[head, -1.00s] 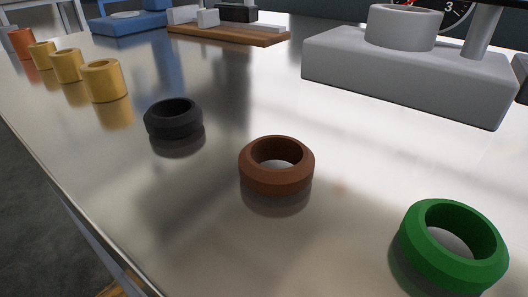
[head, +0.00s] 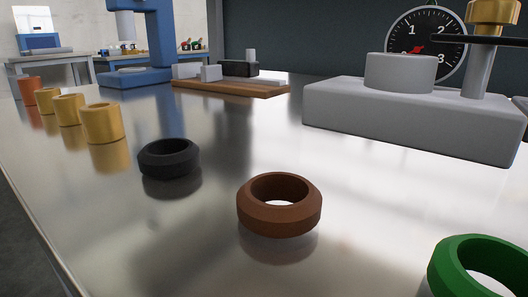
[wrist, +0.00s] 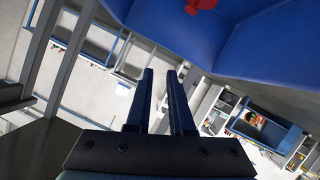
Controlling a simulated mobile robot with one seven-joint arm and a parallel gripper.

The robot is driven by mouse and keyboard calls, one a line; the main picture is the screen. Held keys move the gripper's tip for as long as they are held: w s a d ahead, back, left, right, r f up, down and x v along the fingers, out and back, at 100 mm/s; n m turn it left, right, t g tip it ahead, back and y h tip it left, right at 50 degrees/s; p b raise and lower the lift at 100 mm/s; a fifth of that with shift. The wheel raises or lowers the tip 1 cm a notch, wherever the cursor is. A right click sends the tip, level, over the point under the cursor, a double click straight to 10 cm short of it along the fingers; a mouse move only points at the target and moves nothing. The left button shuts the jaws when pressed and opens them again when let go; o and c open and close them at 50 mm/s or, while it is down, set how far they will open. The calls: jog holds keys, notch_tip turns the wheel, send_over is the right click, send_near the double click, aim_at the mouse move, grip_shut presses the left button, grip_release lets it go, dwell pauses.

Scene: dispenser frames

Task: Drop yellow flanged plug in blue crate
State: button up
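In the wrist view my gripper (wrist: 161,78) has two dark fingers standing apart, with only the pale floor showing between them. A large blue walled surface (wrist: 240,35) fills the upper part of that view, close beyond the fingertips. It looks like the inside of a blue crate, but only part of it shows. A small red piece (wrist: 200,4) is against it at the top edge. I cannot make out a yellow flanged plug in either view. My gripper is not in the head view.
The shiny table (head: 200,240) holds gold cylinders (head: 101,123), an orange cylinder (head: 29,90), a black ring (head: 168,158), a brown ring (head: 279,205) and a green ring (head: 480,265). A grey block (head: 400,112) with a brass-topped post (head: 478,70) stands behind, near a dial (head: 426,35).

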jog(key=shift+o, duration=0.5)
jog(key=p+v, duration=0.5)
jog(key=v, duration=0.8)
jog(key=shift+p, duration=0.3)
